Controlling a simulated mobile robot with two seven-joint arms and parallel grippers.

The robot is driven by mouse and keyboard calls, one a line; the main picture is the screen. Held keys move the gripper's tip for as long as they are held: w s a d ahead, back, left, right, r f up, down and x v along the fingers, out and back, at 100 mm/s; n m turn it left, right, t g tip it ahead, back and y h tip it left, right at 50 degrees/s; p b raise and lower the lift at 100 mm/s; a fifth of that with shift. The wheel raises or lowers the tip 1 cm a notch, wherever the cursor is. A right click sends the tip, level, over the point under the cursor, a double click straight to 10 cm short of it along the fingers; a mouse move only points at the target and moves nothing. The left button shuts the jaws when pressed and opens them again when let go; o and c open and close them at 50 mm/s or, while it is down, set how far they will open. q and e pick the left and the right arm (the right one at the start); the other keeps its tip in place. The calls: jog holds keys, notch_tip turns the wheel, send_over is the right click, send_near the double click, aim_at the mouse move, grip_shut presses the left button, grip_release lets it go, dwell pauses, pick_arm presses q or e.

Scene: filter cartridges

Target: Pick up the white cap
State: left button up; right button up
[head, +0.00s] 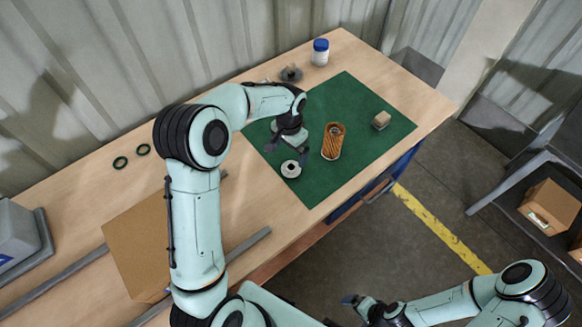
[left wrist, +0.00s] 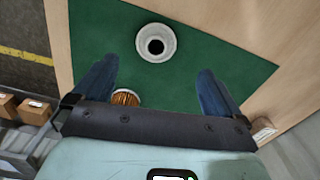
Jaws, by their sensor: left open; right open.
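The white cap (head: 290,169), a round piece with a dark centre hole, lies on the green mat (head: 350,100) near its front left part. It also shows in the left wrist view (left wrist: 141,45), top centre, beyond the fingertips. My left gripper (head: 288,152) is open and empty, pointing down just above and behind the cap in the head view. Its two blue fingers (left wrist: 156,73) are spread wide in the left wrist view. My right gripper (head: 361,301) is open and empty, low and off the table at the bottom of the head view.
An orange pleated filter cartridge (head: 333,143) stands right of the cap. A small block (head: 381,120) lies farther right on the mat. A blue-lidded white jar (head: 320,52) and a dark grey part (head: 291,73) stand behind. Two green rings (head: 132,156) lie at left.

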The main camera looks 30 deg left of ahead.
aim_at(291, 167)
pick_arm(q)
notch_tip(291, 167, down, 3)
jog(key=shift+r, duration=0.1)
jog(key=f, duration=0.4)
jog(key=shift+d+f, duration=0.15)
jog(key=shift+d, duration=0.15)
jog(key=shift+f, duration=0.5)
jog(key=c, duration=1.1)
